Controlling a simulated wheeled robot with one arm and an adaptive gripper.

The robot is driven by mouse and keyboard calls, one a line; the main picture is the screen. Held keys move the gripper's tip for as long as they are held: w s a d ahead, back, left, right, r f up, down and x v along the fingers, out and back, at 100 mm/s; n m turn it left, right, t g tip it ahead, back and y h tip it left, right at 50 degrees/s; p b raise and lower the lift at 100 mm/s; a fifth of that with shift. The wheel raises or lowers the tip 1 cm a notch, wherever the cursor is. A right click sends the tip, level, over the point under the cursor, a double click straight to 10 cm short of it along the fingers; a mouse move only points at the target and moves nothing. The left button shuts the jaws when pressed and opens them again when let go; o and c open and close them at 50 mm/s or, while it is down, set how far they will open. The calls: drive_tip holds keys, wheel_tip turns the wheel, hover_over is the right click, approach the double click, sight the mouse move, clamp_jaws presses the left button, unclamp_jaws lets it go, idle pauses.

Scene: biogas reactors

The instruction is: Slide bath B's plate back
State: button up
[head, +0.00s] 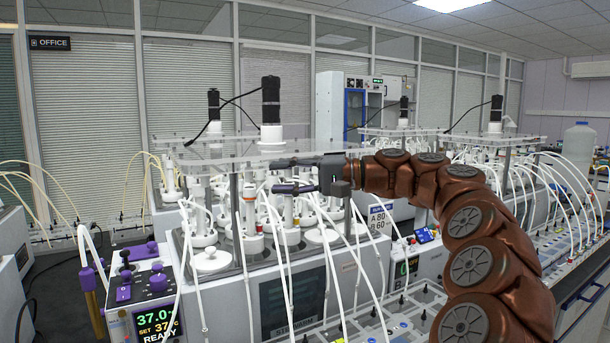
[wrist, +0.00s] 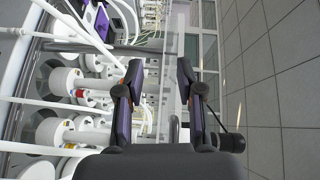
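A clear plate (head: 222,153) lies level above the nearest bath (head: 290,290), with a black stirrer motor (head: 271,100) standing on it. I cannot read a letter that marks this bath as B. My gripper (head: 274,176) reaches in from the right at the plate's front edge, fingers pointing left, one above the other. In the wrist view, my gripper (wrist: 160,68) has its two fingers clearly apart, and the clear plate (wrist: 174,50) shows edge-on between them, nearer the right finger. I cannot tell whether either finger touches it.
White-capped bottles with tubes (head: 250,225) crowd under the plate. A controller (head: 150,318) reading 37.0 stands at left. A sign (head: 380,219) reads A 80, B 60. More plates and motors (head: 496,112) stand behind at right. Several loose tubes hang in front of the bath.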

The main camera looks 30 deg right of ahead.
drive_tip(key=s+d+r+m+t+b, duration=0.15)
drive_tip(key=d+t, duration=0.25)
drive_tip(key=d, duration=0.9)
drive_tip(key=shift+h, duration=0.4)
drive_tip(key=shift+s+a+f+p+x, duration=0.1)
drive_tip(key=shift+p+x, duration=0.1)
drive_tip(key=shift+x, duration=1.05)
drive_tip(key=shift+s+a+f+p+x, duration=0.1)
drive_tip(key=shift+p+x, duration=0.1)
drive_tip(key=shift+x, duration=1.05)
drive_tip(key=shift+a+f+p+x, duration=0.1)
drive_tip(key=shift+p+x, duration=0.1)
drive_tip(key=shift+x, duration=1.05)
drive_tip(key=shift+c, duration=0.3)
clamp_jaws()
